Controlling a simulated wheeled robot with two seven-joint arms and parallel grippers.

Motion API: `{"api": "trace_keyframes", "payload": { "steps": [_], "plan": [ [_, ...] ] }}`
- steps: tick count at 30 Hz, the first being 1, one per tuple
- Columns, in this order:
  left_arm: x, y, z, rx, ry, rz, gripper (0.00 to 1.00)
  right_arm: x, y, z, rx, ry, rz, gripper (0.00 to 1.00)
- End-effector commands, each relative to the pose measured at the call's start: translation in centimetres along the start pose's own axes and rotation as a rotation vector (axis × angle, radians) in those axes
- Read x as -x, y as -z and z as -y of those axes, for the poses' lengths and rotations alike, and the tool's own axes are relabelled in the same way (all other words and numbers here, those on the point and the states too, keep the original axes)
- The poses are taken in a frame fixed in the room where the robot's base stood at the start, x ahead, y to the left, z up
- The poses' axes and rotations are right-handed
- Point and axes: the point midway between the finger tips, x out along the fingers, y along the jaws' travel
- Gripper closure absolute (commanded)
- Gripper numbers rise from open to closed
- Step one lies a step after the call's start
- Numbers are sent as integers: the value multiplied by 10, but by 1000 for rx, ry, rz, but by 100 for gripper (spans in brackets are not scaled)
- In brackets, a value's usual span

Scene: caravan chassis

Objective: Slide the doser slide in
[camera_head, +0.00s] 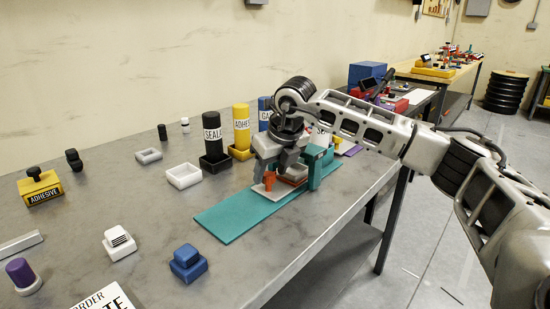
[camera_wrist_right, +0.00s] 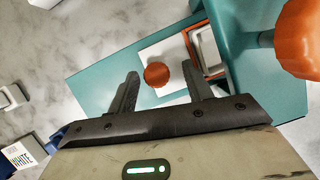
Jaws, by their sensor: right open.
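The doser slide (camera_wrist_right: 172,52) is a white plate with a round orange knob (camera_wrist_right: 157,75), on the teal doser base (camera_wrist_right: 105,85). In the head view the orange knob (camera_head: 269,180) shows under my right gripper (camera_head: 269,172). The right gripper is open. In the right wrist view its two fingers (camera_wrist_right: 160,73) stand on either side of the knob, with gaps between; I cannot tell their height over it. A white-and-orange framed opening (camera_wrist_right: 207,50) lies beside the slide, partly hidden by a finger. My left gripper is not in view.
The teal base (camera_head: 228,215) extends toward the front left, bare there. Black (camera_head: 212,140) and yellow (camera_head: 241,130) labelled bottles stand behind. A large orange knob (camera_wrist_right: 300,38) sits at the right of the wrist view. A blue block (camera_head: 187,263) and white block (camera_head: 119,243) stand in front.

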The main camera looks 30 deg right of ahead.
Motion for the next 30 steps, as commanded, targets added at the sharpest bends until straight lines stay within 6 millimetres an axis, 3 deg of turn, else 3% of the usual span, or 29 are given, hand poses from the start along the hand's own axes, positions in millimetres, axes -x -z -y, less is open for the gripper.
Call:
{"api": "trace_keyframes", "payload": {
  "steps": [5, 18, 24, 30],
  "plan": [
    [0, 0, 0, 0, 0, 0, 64, 23, -1, 0, -1, -1, 5, 50],
    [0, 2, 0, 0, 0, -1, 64, 126, -1, 1, -2, 0, 8, 50],
    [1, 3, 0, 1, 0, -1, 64, 152, -1, 1, -2, 0, 5, 50],
    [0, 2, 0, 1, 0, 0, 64, 159, 0, 1, -1, 1, 3, 50]
  ]
}}
